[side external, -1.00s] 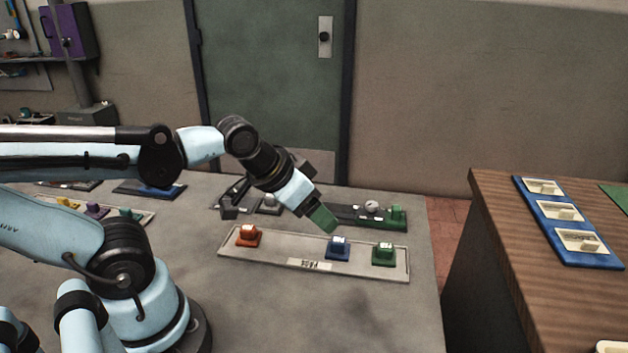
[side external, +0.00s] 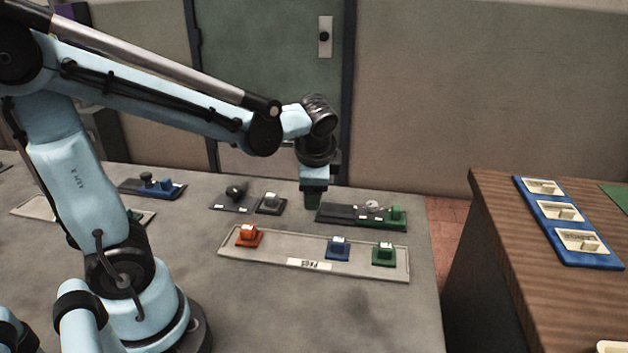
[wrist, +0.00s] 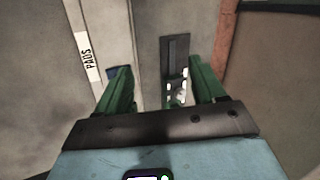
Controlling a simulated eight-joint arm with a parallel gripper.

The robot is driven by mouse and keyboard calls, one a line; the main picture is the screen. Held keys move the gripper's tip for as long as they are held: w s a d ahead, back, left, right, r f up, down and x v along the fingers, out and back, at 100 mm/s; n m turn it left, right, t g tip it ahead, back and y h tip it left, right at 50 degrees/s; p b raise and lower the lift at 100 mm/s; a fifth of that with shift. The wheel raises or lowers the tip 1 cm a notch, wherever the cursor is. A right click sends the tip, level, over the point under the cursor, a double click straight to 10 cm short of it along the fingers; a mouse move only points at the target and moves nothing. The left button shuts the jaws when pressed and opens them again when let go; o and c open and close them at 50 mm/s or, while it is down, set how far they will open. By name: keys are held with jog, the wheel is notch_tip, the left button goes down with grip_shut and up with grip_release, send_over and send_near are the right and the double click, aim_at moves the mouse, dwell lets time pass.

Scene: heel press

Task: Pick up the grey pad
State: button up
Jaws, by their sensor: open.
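The grey pad (side external: 270,201), a small block with a pale top, sits on a dark base at the back middle of the table in the side view. My gripper (side external: 313,200) points straight down a little to the right of it, apart from it. In the wrist view my gripper (wrist: 160,66) has its two green fingers spread wide with nothing between them. I cannot make out the grey pad in the wrist view.
A pale tray (side external: 290,265) marked PADS holds an orange pad (side external: 249,236), a blue pad (side external: 338,248) and a green pad (side external: 384,254). A dark fixture (side external: 340,214) with a green block stands behind it. A dark-knobbed fixture (side external: 232,200) is left of the grey pad.

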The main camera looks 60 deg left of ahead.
aim_at(274, 196)
jog(key=w+a+f+m+g+y, duration=0.1)
jog(key=a+f+m+g+y, duration=0.1)
jog(key=w+a+f+m+g+y, duration=0.2)
jog(key=a, duration=0.1)
jog(key=w+a+f+m+g+y, duration=0.1)
jog(key=a+f+m+g+y, duration=0.1)
jog(key=f+g+y, duration=0.1)
jog(key=shift+w+a, duration=0.2)
jog(key=shift+s+a+f+m+g+y, duration=0.15)
jog(key=shift+f+m+g+y, duration=0.2)
jog(key=shift+f, duration=0.2)
jog(key=shift+s+f+g, duration=0.1)
jog(key=shift+f+g, duration=0.05)
jog(key=shift+g, duration=0.1)
jog(key=x, duration=0.6)
jog(key=shift+s+a+f, duration=0.1)
jog(key=shift+a, duration=0.15)
jog(key=shift+s+x, duration=0.15)
jog(key=shift+x, duration=1.2)
jog(key=shift+s+x, duration=0.1)
jog(key=shift+x, duration=1.25)
